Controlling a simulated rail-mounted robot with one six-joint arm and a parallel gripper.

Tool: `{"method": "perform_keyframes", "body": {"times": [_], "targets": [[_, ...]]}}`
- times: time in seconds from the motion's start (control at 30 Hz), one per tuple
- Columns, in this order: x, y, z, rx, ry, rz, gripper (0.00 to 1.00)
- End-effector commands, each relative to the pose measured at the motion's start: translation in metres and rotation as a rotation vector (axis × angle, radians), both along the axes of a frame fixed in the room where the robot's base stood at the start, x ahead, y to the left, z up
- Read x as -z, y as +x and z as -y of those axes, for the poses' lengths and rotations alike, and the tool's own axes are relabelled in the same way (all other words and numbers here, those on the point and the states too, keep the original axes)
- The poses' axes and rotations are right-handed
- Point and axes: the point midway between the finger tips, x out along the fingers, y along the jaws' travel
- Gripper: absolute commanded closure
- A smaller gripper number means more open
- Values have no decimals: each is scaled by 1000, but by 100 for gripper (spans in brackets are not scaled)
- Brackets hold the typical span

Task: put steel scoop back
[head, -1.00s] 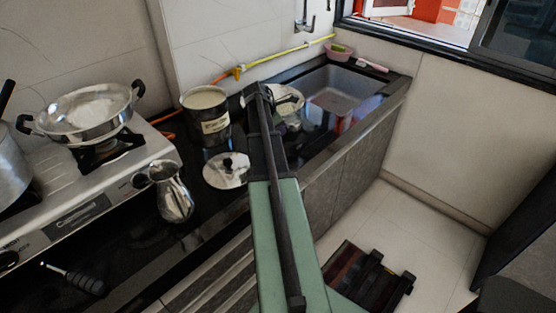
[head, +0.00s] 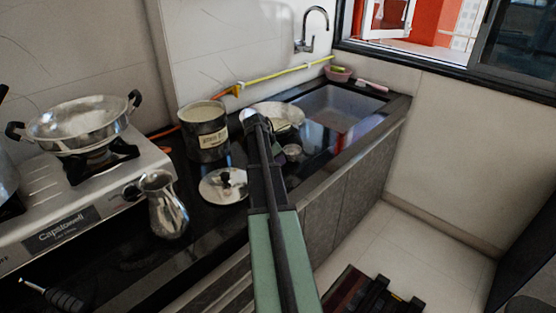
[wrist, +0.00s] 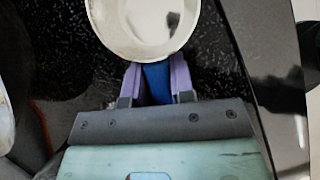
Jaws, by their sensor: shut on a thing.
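My gripper has two purple fingers (wrist: 156,84) in the wrist view, shut on a blue piece that looks like the handle of the steel scoop. A pale, round steel bowl (wrist: 145,25) lies straight beyond the fingertips. It appears to be the scoop's bowl, though I cannot see clearly how it joins the handle. In the head view my arm hides most of the gripper. A small round metallic thing (head: 292,150) shows just right of the arm, too small to identify surely.
A black labelled canister (head: 205,135) with pale contents stands left of my arm. A wide shallow pan (head: 285,112) sits behind the arm, beside the sink (head: 335,108). A pot lid (head: 223,187) and steel jug (head: 164,205) stand nearer. The stove (head: 75,205) holds a wok (head: 80,125).

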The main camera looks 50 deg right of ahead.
Motion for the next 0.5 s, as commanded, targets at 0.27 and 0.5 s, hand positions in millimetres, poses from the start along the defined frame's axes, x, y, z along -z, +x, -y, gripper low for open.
{"method": "perform_keyframes", "body": {"times": [0.27,0.5], "targets": [[10,-3,-4,3,15,0,73],[7,-4,-5,3,15,0,58]]}}
